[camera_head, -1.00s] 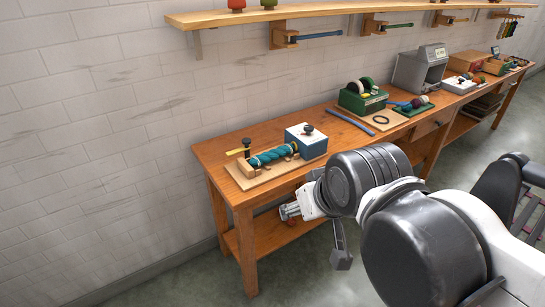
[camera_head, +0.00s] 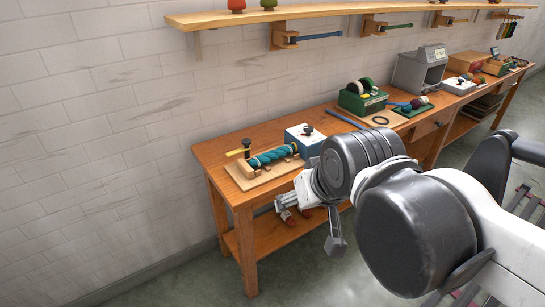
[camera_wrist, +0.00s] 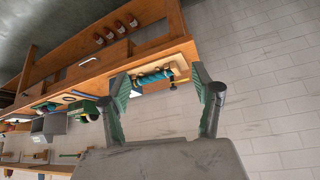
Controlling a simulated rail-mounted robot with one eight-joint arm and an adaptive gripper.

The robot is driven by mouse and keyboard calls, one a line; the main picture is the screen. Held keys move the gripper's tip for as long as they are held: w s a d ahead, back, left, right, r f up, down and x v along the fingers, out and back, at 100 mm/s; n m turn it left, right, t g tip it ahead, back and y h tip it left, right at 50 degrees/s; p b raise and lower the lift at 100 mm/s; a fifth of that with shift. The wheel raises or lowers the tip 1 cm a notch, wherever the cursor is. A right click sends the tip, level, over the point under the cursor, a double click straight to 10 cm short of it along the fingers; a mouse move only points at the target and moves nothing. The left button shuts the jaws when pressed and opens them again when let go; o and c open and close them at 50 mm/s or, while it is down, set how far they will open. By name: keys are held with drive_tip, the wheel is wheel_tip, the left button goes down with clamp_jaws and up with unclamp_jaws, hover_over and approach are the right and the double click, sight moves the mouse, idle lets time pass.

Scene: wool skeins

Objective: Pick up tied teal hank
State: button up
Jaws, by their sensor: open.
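The teal hank (camera_head: 272,156) is a twisted roll lying on a wooden board (camera_head: 243,181) at the near left end of the workbench, between wooden end blocks. In the wrist view the hank (camera_wrist: 153,77) shows between the fingers, some distance beyond them. My gripper (camera_wrist: 160,84) is open and empty, its two fingers wide apart and touching nothing. In the head view my arm stands in front of the bench, and its end is small and partly hidden.
A green box with spools (camera_head: 362,98) and a grey machine (camera_head: 420,68) stand further along the workbench (camera_head: 222,150). A wall shelf (camera_head: 330,12) runs above. Several cones (camera_wrist: 117,29) sit on the lower shelf.

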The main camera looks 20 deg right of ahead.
drive_tip(key=w+d+r+m+g, duration=0.1)
drive_tip(key=w+r+m+g, duration=0.3)
drive_tip(key=w, duration=0.6)
drive_tip(key=m+g+p, duration=0.2)
drive_tip(key=m+g, duration=0.1)
drive_tip(key=m, duration=0.8)
hover_over(273, 152)
wheel_tip(273, 152, down, 11)
wheel_tip(273, 152, down, 14)
drive_tip(key=shift+r+b, duration=0.15)
drive_tip(key=shift+b, duration=0.4)
drive_tip(key=shift+a, duration=0.1)
drive_tip(key=c, duration=1.3)
drive_tip(key=shift+r, duration=0.1)
drive_tip(key=shift+c, duration=0.2)
